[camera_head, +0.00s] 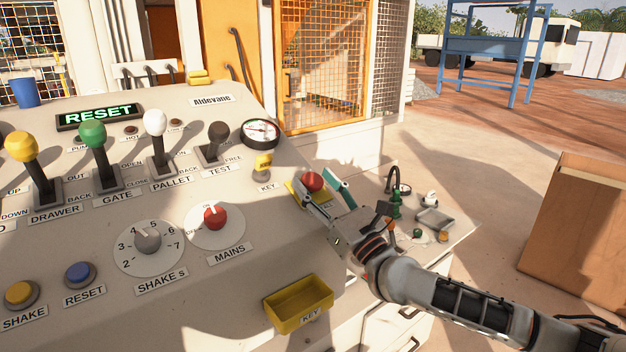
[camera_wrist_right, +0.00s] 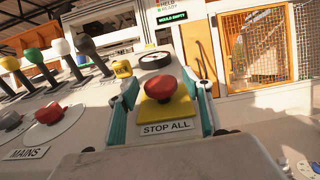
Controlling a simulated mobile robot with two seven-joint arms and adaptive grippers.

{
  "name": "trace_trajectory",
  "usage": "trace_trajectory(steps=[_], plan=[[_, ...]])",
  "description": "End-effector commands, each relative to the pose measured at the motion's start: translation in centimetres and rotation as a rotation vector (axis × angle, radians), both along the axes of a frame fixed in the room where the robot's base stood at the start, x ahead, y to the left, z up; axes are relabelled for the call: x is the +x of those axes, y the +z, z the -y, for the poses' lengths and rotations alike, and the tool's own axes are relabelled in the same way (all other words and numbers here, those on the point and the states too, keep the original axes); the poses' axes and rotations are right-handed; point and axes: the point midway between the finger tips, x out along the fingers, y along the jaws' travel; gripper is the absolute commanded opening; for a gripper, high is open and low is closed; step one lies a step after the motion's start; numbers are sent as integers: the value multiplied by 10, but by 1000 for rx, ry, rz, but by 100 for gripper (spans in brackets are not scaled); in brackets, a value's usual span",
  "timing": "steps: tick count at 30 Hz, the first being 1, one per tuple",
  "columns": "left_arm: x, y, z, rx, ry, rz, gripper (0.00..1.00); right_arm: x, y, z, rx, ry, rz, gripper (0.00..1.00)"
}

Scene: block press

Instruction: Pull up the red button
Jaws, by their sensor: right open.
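The red button (camera_head: 312,182) is a mushroom-shaped knob on a yellow square base (camera_head: 296,191) at the right end of the sloping control panel. In the right wrist view the red button (camera_wrist_right: 160,88) is in the middle, above a "STOP ALL" label (camera_wrist_right: 166,127). My right gripper (camera_head: 325,188) is open, its two green-padded fingers on either side of the button. In the right wrist view the gripper (camera_wrist_right: 164,100) shows one finger left and one right of the button, with gaps between. I cannot tell the fingertips' height against the knob. My left gripper is not in view.
The red MAINS knob (camera_head: 214,217) and the yellow KEY tray (camera_head: 298,303) lie left of and below my right gripper. The yellow key (camera_head: 263,165) and a round gauge (camera_head: 260,133) stand behind left. A side shelf with small items (camera_head: 435,219) is to the right.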

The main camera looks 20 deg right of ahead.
Motion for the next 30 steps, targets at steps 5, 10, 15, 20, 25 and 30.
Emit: trace_trajectory(steps=[5,10,15,20,25,30], plan=[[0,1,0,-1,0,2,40,-30,-15,11,-2,0,-3,50],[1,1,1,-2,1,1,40,-58,-27,21,-3,-1,-2,50],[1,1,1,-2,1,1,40,-79,-35,29,-1,0,-1,50],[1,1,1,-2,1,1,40,-89,-39,32,-1,0,1,50],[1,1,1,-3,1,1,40,-92,-39,33,0,1,3,50],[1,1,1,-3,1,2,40,-92,-39,33,0,1,3,50]])
